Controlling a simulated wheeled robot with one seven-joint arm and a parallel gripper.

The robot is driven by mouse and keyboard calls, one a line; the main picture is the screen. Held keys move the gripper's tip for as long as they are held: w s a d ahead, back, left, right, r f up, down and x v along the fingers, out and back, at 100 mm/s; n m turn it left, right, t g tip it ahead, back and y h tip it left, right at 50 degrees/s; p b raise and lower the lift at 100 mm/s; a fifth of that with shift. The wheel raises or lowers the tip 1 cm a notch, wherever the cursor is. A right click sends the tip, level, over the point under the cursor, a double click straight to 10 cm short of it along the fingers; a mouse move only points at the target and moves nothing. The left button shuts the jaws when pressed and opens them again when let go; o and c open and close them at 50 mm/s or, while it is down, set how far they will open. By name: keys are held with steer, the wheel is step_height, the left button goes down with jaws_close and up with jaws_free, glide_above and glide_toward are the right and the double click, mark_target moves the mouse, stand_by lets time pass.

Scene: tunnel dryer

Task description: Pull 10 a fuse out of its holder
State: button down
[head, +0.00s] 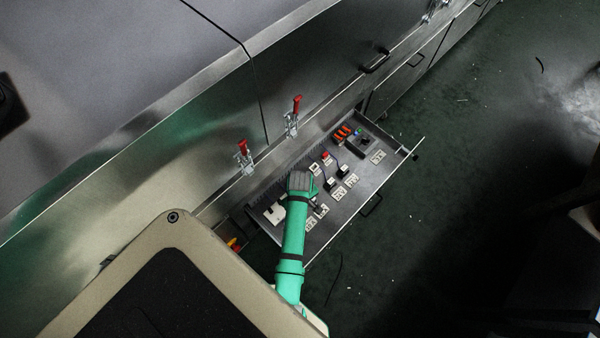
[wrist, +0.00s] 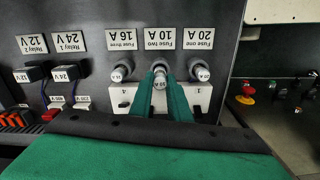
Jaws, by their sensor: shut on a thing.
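My gripper (wrist: 162,84) is shut on the 10 A fuse (wrist: 160,80), a pale cap gripped between the two green fingers in the wrist view. The fuse is in line with its holder below the upside-down "Fuse two 10 A" label (wrist: 173,39). Its cap looks larger and nearer than its neighbours; I cannot tell if it is clear of the holder. The 16 A fuse (wrist: 121,73) and the 20 A fuse (wrist: 201,72) sit on either side. In the head view my gripper (head: 302,183) is over the open drawer's left part and hides the fuses.
The open drawer panel (head: 352,205) also carries relays, a 24 V relay (wrist: 66,73) and a 12 V relay (wrist: 31,74), and orange parts (head: 342,133). Two red-handled clamps (head: 296,106) stand on the machine behind. The dark floor (head: 460,200) right of the drawer is clear.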

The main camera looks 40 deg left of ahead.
steer(key=shift+r, duration=0.45)
steer(key=shift+r, duration=0.1)
steer(key=shift+r, duration=1.75)
